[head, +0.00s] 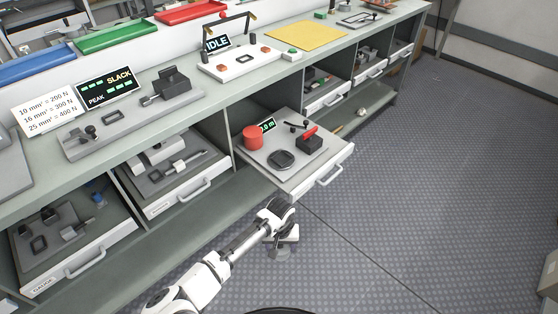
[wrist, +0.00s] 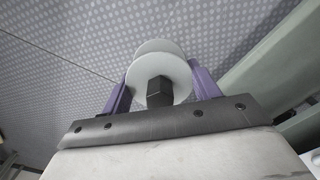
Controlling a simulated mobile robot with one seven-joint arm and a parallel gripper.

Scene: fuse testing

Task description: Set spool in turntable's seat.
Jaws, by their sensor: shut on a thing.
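A white spool (wrist: 180,75) with a dark hexagonal core is held between the two purple fingers of my gripper (wrist: 160,88), which is shut on it. In the head view my gripper (head: 283,236) is over the floor, just in front of a pulled-out drawer (head: 318,172). The spool is partly hidden by the gripper there. In that drawer lies a dark, rounded flat fixture (head: 282,159), possibly the turntable's seat; I cannot tell for sure. My gripper is in front of and below it in the picture, apart from it.
The same drawer holds a red cylinder (head: 253,137), a small green-lit display (head: 267,125) and a black device with a red lever (head: 309,140). Other drawers with fixtures (head: 176,175) stand at left. The workbench (head: 215,113) is above. The floor (head: 430,200) at right is clear.

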